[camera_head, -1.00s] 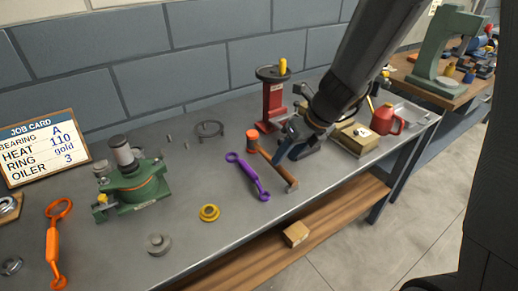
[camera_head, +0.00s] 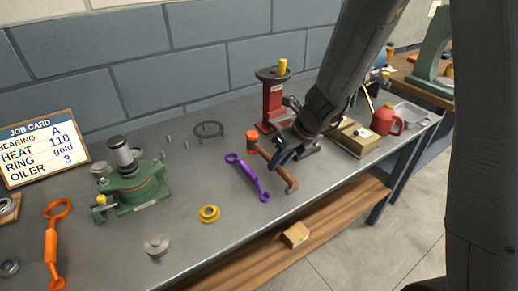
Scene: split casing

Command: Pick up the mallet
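The mallet lies on the grey bench right of the purple wrench, with an orange-red head (camera_head: 252,138) at the upper left and a brown wooden handle (camera_head: 287,180) running down to the right. My gripper (camera_head: 276,163) is low at the middle of the handle, coming from the upper right. Its dark fingers overlap the handle in this view. I cannot tell whether the fingers are closed on it or just around or above it.
The purple wrench (camera_head: 247,177) lies close left of the mallet. A red stand (camera_head: 272,103) rises behind it. A yellow box (camera_head: 354,138) and a red oil can (camera_head: 386,119) stand to the right. A yellow ring (camera_head: 209,214) and green casing (camera_head: 138,187) are left. The bench's front edge is near the handle's end.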

